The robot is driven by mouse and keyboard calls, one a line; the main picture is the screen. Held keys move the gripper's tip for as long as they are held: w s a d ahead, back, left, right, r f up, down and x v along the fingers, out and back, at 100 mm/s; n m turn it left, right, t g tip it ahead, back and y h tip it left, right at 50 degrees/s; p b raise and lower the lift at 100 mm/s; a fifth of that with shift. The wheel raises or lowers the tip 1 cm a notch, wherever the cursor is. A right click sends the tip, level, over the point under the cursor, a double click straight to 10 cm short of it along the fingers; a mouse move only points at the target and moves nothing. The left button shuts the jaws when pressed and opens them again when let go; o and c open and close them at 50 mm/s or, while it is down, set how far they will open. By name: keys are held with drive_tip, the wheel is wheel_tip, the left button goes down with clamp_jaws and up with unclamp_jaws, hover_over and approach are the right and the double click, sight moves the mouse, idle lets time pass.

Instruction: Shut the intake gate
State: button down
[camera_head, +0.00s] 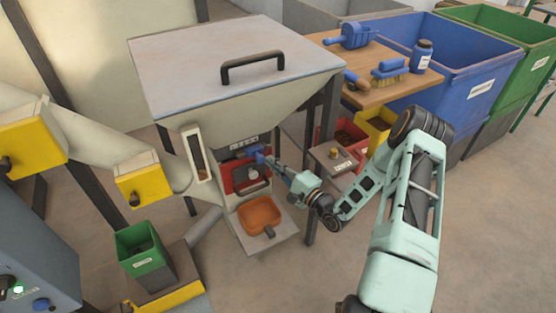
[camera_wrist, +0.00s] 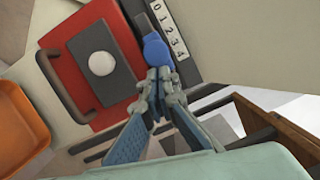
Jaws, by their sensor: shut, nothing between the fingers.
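The hopper (camera_head: 170,100) has a red panel (camera_head: 235,182) low on its front, with a white round knob on a dark plate; the panel also shows in the wrist view (camera_wrist: 118,22). A blue lever (camera_head: 253,151) sits above the panel beside a numbered scale plate (camera_wrist: 170,30); its round blue end shows in the wrist view (camera_wrist: 156,50). My gripper (camera_head: 270,163) is shut and empty, its tips just beside the blue end in the wrist view (camera_wrist: 161,82). I cannot tell whether they touch. No label visibly names the intake gate.
Yellow boxes (camera_head: 143,183) with dark knobs sit on the chutes at left. An orange scoop (camera_head: 260,214) lies below the red panel. A green bin (camera_head: 145,250) stands front left. A wooden shelf (camera_head: 345,60) with tools and a blue bin (camera_head: 465,65) are at right.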

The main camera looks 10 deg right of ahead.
drive_tip(key=s+a+p, duration=0.1)
drive_tip(key=s+a, duration=0.1)
drive_tip(key=a, duration=0.4)
drive_tip(key=shift+a, duration=0.35)
drive_tip(key=shift+s+a, duration=0.1)
drive_tip(key=shift+s, duration=0.05)
